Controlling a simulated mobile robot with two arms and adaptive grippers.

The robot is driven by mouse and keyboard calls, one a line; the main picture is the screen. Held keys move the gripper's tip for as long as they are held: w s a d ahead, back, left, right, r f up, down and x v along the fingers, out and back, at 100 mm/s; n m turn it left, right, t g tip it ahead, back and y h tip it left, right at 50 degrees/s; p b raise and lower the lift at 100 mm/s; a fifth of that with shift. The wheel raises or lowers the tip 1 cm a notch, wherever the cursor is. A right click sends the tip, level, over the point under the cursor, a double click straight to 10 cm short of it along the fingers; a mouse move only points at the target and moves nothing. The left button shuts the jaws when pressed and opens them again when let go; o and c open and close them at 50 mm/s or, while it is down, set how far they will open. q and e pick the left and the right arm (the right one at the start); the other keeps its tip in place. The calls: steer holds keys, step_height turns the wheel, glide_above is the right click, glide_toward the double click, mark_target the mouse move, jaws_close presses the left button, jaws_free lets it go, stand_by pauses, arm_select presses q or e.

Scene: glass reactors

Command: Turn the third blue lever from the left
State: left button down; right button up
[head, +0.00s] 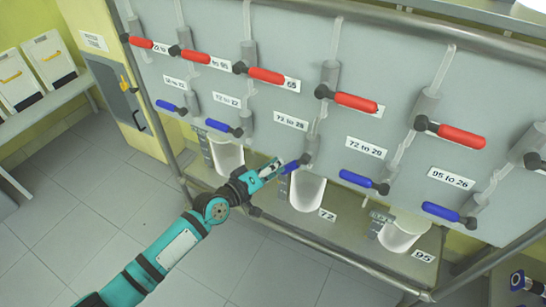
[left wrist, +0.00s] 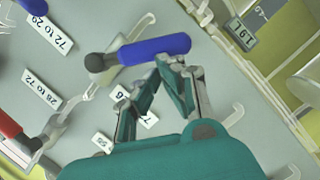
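The third blue lever from the left (head: 290,167) is on the grey panel, its free end pointing left and slightly down, unlike the neighbouring blue levers, which point left and up. My left gripper (head: 277,164) is at this lever's free end. In the left wrist view the blue lever (left wrist: 158,48) lies just beyond the fingertips of my left gripper (left wrist: 169,64). The fingertips are together and look shut, with nothing seen between them. They appear to be at or touching the lever's underside; exact contact cannot be told. My right gripper is not in view.
Other blue levers flank it, one to the left (head: 219,126) and one to the right (head: 357,178). Red levers (head: 267,75) run above. A metal rail (head: 330,255) runs along the front; tiled floor is clear at lower left.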

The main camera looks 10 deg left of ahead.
mark_target(286, 172)
arm_select(q)
steer(key=d+f+n+b, duration=0.2)
steer(key=b, duration=0.1)
steer(key=shift+s+f+h, duration=0.15)
steer(key=shift+s+h, duration=0.15)
steer(key=shift+s+d+f, duration=0.1)
steer(key=shift+d+f, duration=0.1)
steer(key=shift+d, duration=0.1)
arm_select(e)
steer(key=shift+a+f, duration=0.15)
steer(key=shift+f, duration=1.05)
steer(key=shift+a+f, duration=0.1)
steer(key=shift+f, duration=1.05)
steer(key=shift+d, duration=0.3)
arm_select(q)
steer(key=shift+a, duration=0.1)
